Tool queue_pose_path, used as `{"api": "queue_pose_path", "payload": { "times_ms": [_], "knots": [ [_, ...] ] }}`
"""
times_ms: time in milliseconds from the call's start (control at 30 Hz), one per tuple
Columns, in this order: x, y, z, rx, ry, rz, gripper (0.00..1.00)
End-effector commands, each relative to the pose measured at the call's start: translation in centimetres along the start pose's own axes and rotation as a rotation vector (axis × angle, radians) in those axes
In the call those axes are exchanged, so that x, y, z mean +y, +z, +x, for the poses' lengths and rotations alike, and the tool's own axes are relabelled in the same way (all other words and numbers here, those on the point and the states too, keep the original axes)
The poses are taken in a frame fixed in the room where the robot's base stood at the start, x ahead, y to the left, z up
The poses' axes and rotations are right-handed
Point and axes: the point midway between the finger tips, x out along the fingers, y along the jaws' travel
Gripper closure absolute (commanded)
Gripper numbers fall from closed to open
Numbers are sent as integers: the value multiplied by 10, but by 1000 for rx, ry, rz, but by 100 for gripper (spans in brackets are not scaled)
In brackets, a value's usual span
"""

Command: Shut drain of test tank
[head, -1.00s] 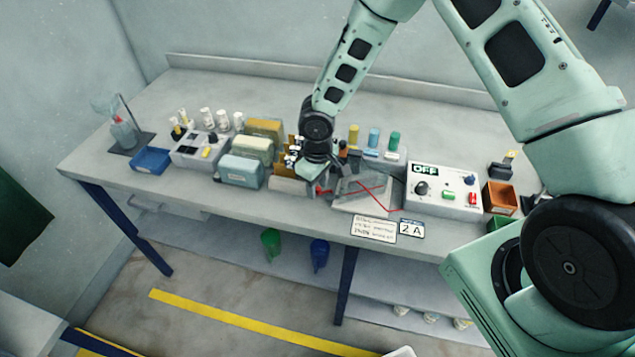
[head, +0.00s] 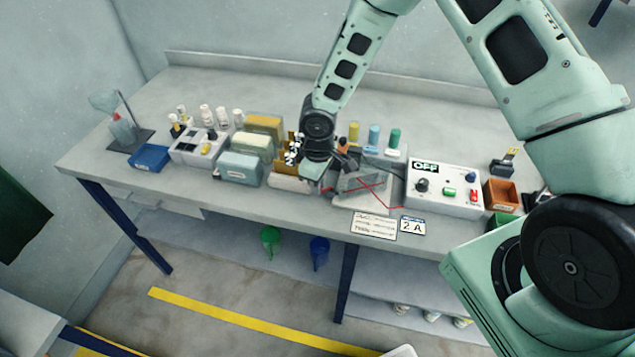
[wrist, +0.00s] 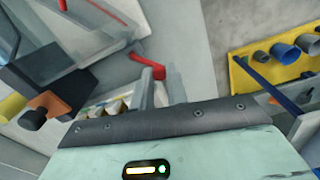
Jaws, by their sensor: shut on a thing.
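The test tank (head: 362,187) is a grey, see-through box near the bench's front edge, left of the control box. Thin red lines cross it. In the wrist view, a red drain handle (wrist: 148,66) lies at the tips of my gripper's two grey fingers (wrist: 161,86). The gripper is shut on this handle. In the head view, my gripper (head: 318,178) is low at the tank's left side, and my wrist hides most of the grip. The exact angle of the handle is hard to tell.
A control box (head: 443,187) reading OFF stands right of the tank, with an orange bin (head: 501,196) beyond it. Coloured blocks (head: 240,167) stand close on the left. Yellow, blue and green cylinders (head: 374,137) stand behind. The back of the bench is clear.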

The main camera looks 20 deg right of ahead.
Motion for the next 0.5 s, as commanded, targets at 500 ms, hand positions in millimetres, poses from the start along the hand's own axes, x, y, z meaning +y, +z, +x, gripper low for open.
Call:
{"api": "queue_pose_path", "payload": {
  "times_ms": [500],
  "knots": [
    [-7,18,0,-4,0,-475,100]
  ]
}}
